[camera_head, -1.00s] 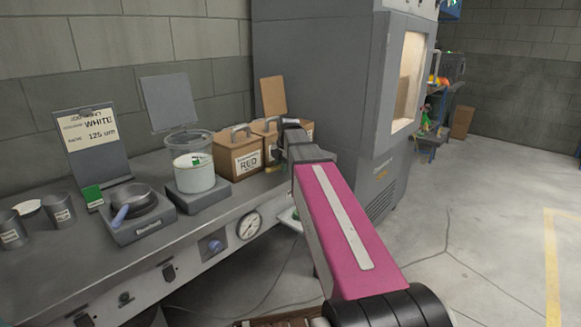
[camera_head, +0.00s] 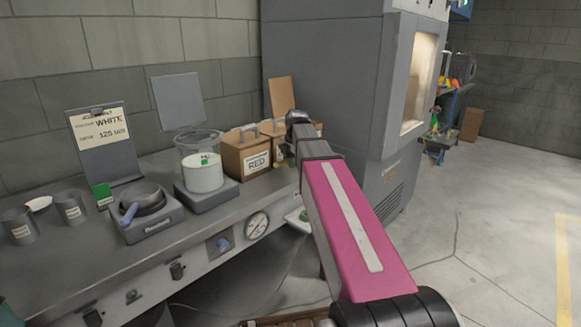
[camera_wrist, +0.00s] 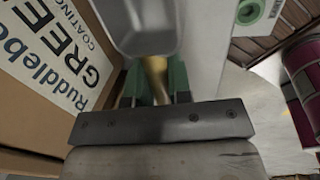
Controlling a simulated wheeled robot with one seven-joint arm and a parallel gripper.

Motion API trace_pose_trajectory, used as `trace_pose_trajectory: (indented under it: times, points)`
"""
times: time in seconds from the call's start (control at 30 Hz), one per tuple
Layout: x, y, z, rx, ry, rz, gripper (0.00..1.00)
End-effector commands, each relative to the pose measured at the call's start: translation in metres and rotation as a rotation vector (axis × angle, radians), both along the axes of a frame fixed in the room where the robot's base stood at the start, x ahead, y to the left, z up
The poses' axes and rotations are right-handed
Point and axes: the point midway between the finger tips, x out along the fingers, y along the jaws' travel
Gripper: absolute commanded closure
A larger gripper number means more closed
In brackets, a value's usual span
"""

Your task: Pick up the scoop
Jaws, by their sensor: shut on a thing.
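The scoop shows in the wrist view, with a grey metal bowl (camera_wrist: 140,28) at the top and a brass-coloured handle (camera_wrist: 154,78) below it. My gripper (camera_wrist: 153,82) has its green fingers closed on the handle, one on each side. The lower end of the handle is hidden behind the gripper body. In the head view my arm reaches to the far right end of the bench, beside the cardboard boxes. There the gripper is mostly hidden by my own wrist, and the scoop is too small to make out clearly.
A cardboard box with a GREEN label (camera_wrist: 62,62) stands close on the left in the wrist view. A box labelled RED (camera_head: 246,158), a clear container of white material (camera_head: 202,172) and a scale with a pan (camera_head: 146,215) stand on the bench. A tall grey cabinet (camera_head: 325,80) rises behind.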

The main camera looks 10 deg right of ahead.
Motion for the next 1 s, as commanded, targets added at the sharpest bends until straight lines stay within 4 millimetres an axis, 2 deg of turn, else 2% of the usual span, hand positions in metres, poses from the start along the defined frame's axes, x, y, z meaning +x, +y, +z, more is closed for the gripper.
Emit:
trace_pose_trajectory:
  times: [0.1,0.3,0.5,0.7,1.0]
  points:
    - [-0.003,0.003,0.021,0.000,-0.002,0.002,1.00]
    - [-0.038,0.038,0.046,0.001,-0.002,0.004,1.00]
    - [-0.062,0.065,0.069,0.000,-0.002,0.002,1.00]
    - [-0.076,0.080,0.081,-0.001,-0.001,0.001,1.00]
    - [-0.080,0.085,0.086,-0.001,-0.001,0.000,1.00]
